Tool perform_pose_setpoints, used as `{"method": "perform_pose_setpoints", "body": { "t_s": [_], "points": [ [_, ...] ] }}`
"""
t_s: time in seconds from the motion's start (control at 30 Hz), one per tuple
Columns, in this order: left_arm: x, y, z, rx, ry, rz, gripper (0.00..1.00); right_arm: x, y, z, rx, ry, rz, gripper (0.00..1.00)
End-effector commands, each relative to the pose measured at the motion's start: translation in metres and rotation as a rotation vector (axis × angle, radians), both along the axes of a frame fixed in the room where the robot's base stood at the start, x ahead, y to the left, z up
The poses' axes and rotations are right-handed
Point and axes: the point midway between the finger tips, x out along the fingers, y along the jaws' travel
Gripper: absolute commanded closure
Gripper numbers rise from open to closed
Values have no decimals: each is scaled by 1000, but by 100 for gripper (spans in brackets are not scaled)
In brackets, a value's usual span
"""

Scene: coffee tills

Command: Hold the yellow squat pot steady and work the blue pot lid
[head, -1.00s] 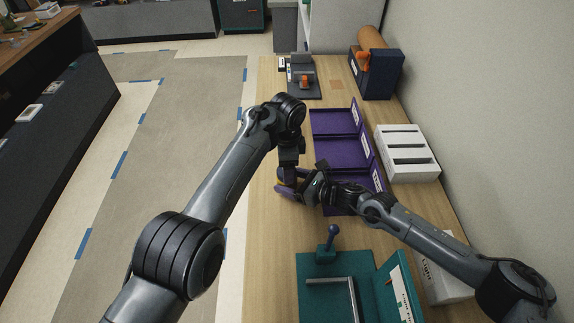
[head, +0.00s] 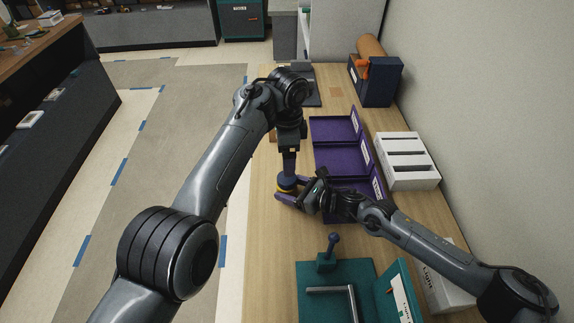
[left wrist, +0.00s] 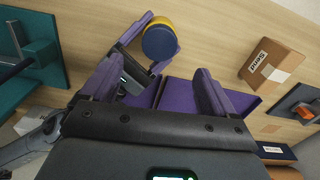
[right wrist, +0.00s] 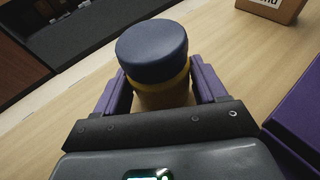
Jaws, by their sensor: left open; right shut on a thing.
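The yellow squat pot (right wrist: 176,84) stands on the wooden counter with the blue pot lid (right wrist: 150,50) seated on top. The lid also shows in the head view (head: 287,182) and the left wrist view (left wrist: 160,44). My right gripper (head: 290,191) is shut around the pot from the right, one finger on each side below the lid. My left gripper (left wrist: 156,68) is open and empty. Its two purple fingers point toward the pot, which lies beyond the fingertips and apart from them. In the head view my left wrist hangs above the pot.
Purple trays (head: 335,130) lie right of the pot, with a white slotted rack (head: 405,160) beyond them. A teal stand with a knobbed lever (head: 327,258) is in front. A cardboard box (left wrist: 272,66) shows in the left wrist view. A navy machine (head: 378,82) stands farther back.

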Motion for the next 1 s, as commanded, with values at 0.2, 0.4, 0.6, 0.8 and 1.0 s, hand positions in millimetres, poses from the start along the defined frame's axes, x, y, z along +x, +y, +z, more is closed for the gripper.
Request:
{"method": "perform_pose_setpoints", "body": {
  "t_s": [0.2,0.4,0.6,0.8,1.0],
  "points": [
    [0,0,30,1,0,-1,11,0,0,0,1,-1,0,78],
    [0,0,40,0,1,0,11,0,0,0,1,-1,0,78],
    [0,0,41,1,1,-1,11,0,0,0,1,-1,0,78],
    [0,0,40,1,1,-1,11,0,0,0,1,-1,0,9],
    [0,0,40,1,1,-1,11,0,0,0,1,-1,0,0]
  ]
}}
